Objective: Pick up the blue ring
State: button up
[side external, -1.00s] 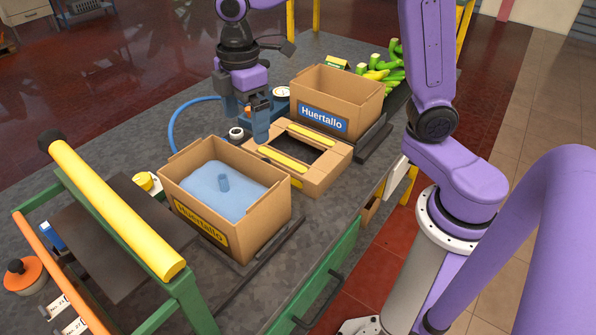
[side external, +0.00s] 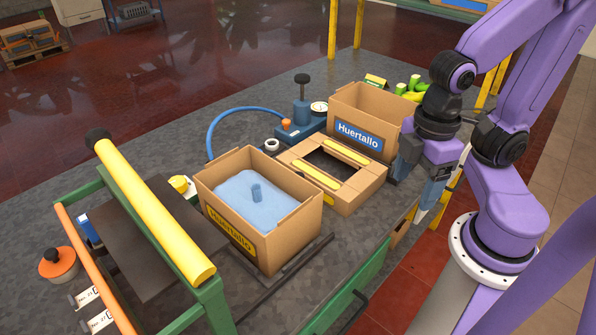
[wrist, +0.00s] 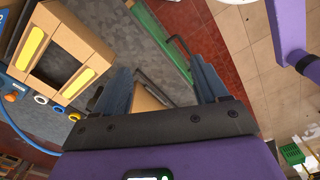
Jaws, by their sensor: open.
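A small blue ring (wrist: 22,87) appears at the left of the wrist view, in a row with a white ring (wrist: 41,99) and other small rings. In the side view I cannot make out the blue ring; a white ring (side external: 272,145) shows beside the flat cardboard box. My gripper (side external: 424,212) points down near the right edge of the table, well away from the rings. In the wrist view its two blue fingers (wrist: 160,82) are spread apart with nothing held between them.
An open box with blue lining (side external: 310,215), a flat cardboard box (side external: 345,200) and a taller Huertallo box (side external: 345,105) stand on the table. A blue pump (side external: 300,122) with a hose stands behind. A green rail (side external: 345,290) runs along the table's edge.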

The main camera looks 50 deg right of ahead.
jog(key=shift+w+a, duration=0.1)
jog(key=shift+w, duration=0.05)
jog(key=w+a+r+m, duration=0.1)
jog(key=w+a+m, duration=0.25)
jog(key=w, duration=0.25)
jog(key=w+a+r+m, duration=0.2)
jog(key=w+a+m, duration=0.15)
jog(key=w, duration=0.35)
jog(key=w+m, duration=1.3)
jog(key=w, duration=0.9)
jog(key=w+d+f+m, duration=0.3)
jog(key=w+d+m, duration=0.5)
jog(key=w, duration=0.2)
jog(key=f, duration=1.2)
jog(key=shift+d, duration=0.2)
jog(key=shift+w+d+f, duration=0.1)
jog(key=shift+w+f, duration=0.05)
jog(key=shift+f, duration=0.75)
jog(key=shift+w+d+f, duration=0.1)
jog(key=shift+w+f, duration=0.05)
jog(key=shift+f, duration=0.7)
jog(key=shift+w+f, duration=0.15)
jog(key=shift+f, duration=0.75)
jog(key=c, duration=1.3)
